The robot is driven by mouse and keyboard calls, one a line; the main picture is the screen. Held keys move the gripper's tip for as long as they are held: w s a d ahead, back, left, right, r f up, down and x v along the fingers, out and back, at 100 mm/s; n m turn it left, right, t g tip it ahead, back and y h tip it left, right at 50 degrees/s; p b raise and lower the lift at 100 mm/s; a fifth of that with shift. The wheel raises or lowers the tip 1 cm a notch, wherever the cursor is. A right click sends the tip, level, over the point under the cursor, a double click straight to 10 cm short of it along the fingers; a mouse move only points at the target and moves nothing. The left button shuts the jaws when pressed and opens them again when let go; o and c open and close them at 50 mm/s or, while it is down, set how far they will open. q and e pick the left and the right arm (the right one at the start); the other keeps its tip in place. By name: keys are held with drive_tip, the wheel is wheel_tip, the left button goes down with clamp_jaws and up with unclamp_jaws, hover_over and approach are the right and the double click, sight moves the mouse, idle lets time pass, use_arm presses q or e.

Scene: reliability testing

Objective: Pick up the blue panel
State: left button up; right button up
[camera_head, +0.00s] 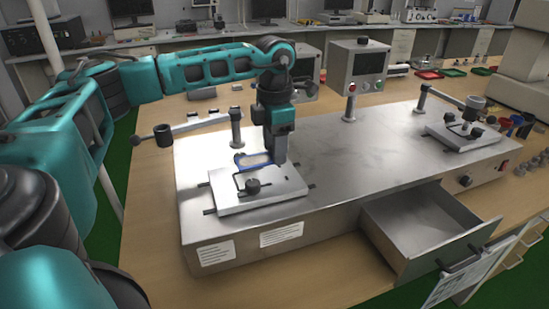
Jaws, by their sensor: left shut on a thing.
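The blue panel (243,162) is a small flat piece with a blue edge and a pale middle. It sits at the back edge of the left white fixture plate (230,194), on top of the metal test bench (350,165). My left gripper (277,160) points down just right of the panel's middle and is shut on the panel. The fingertips are small and partly hidden, so the exact contact is unclear. I cannot tell whether the panel touches the plate. My right gripper is not in view.
A black-knobbed clamp (253,185) stands on the left plate. A lever arm on a post (236,128) rises behind it. An open empty drawer (420,225) juts out at the front right. A second fixture (463,133) is at the right. The bench's middle is clear.

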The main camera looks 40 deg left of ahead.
use_arm(q)
wheel_tip(320, 180, up, 15)
drive_tip(key=p, duration=0.1)
drive_tip(key=shift+r, duration=0.15)
